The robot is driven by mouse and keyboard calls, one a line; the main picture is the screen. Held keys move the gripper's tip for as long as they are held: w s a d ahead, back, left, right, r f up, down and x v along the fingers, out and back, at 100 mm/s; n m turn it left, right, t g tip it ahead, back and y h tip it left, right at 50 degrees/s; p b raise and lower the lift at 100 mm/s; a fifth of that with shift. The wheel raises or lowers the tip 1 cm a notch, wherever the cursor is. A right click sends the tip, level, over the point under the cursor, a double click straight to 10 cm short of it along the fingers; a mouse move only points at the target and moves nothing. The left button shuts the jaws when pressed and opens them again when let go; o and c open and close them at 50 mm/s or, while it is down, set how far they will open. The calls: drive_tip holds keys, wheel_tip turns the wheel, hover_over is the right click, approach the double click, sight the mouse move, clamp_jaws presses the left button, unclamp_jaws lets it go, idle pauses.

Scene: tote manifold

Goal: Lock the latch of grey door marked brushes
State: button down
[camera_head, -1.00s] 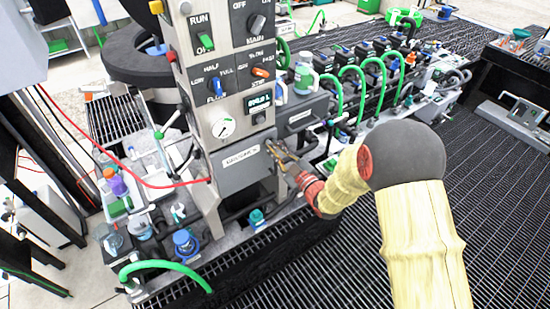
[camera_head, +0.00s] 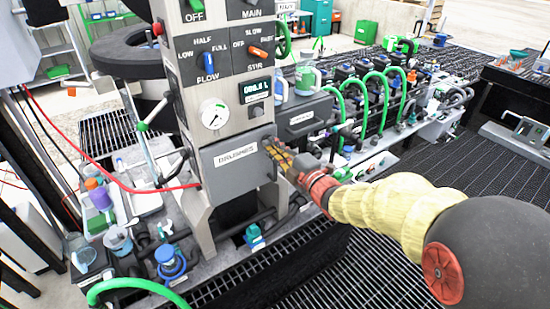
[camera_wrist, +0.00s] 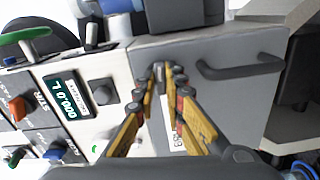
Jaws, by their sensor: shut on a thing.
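The grey door (camera_head: 225,180) marked BRUSHES is on the front of the grey panel column, below the round gauge, and looks closed. In the wrist view the door (camera_wrist: 225,105) fills the middle, with a dark bar handle (camera_wrist: 240,68) on it. My gripper (camera_head: 274,150) is at the door's upper right edge in the head view. In the wrist view its yellow fingertips (camera_wrist: 159,85) come together around a small dark latch (camera_wrist: 158,70) at the door's edge. The fingers partly cover the latch and the door's label, so the latch's exact position is hard to tell.
The control panel with a display (camera_head: 255,90), gauge (camera_head: 213,114) and knobs sits just above the door. Another grey door (camera_head: 303,118) is to the right. Bottles and cups crowd the lower left shelf. Dark grating (camera_head: 455,150) on the right is clear.

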drive_tip(key=shift+f+n+b, duration=0.15)
drive_tip(key=shift+n+b, duration=0.45)
drive_tip(key=shift+b, duration=0.25)
drive_tip(key=c, duration=1.9)
unclamp_jaws()
drive_tip(key=shift+o, duration=0.3)
drive_tip(key=shift+s, duration=0.1)
drive_tip(key=v, duration=1.2)
